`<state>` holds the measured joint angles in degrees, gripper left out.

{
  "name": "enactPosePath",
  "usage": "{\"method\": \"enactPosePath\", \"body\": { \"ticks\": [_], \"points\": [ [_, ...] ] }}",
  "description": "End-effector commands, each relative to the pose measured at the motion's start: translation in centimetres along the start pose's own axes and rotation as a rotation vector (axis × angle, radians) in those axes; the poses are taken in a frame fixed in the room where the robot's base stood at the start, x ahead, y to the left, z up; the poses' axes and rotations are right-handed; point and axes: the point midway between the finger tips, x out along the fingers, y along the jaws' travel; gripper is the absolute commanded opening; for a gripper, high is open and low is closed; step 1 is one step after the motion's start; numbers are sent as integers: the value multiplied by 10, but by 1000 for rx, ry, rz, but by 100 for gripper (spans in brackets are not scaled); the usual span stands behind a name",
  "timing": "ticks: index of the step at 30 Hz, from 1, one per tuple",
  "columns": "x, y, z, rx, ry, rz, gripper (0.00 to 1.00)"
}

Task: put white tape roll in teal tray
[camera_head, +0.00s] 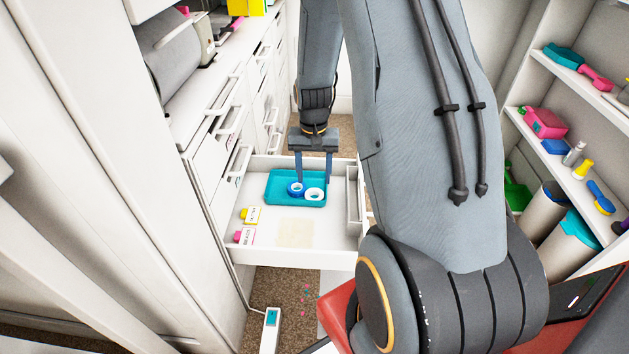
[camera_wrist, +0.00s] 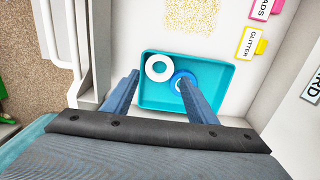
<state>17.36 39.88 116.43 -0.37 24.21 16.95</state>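The teal tray (camera_head: 282,199) lies in the open white drawer; it also shows in the wrist view (camera_wrist: 215,105). The white tape roll (camera_head: 314,199) appears to lie flat inside the tray, beside a blue tape roll (camera_head: 290,191). In the wrist view the white roll (camera_wrist: 169,62) shows whole, just beyond the gap between my fingertips. The blue roll (camera_wrist: 174,80) is partly hidden behind my right finger. My gripper (camera_head: 314,181) is over the tray, fingers pointing down and spread, with nothing held between them; the wrist view shows the same (camera_wrist: 159,76).
A pale speckled patch (camera_head: 296,233) marks the drawer floor. Cabinets stand left, and shelves with several items stand right (camera_head: 560,150).

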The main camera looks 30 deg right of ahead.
Motion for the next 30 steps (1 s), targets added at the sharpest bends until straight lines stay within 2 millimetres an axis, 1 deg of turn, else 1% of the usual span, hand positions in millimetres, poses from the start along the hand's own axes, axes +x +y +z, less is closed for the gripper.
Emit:
{"method": "enactPosePath", "body": {
  "ticks": [1, 3, 6, 9, 30],
  "points": [
    [-18, 2, 4, 1, 9, -5, 52],
    [-32, 4, 6, 1, 13, -8, 52],
    [-42, 4, 7, 1, 11, -7, 52],
    [-48, 4, 6, 2, 10, -7, 52],
    [-48, 4, 6, 2, 8, -5, 52]
  ]
}}
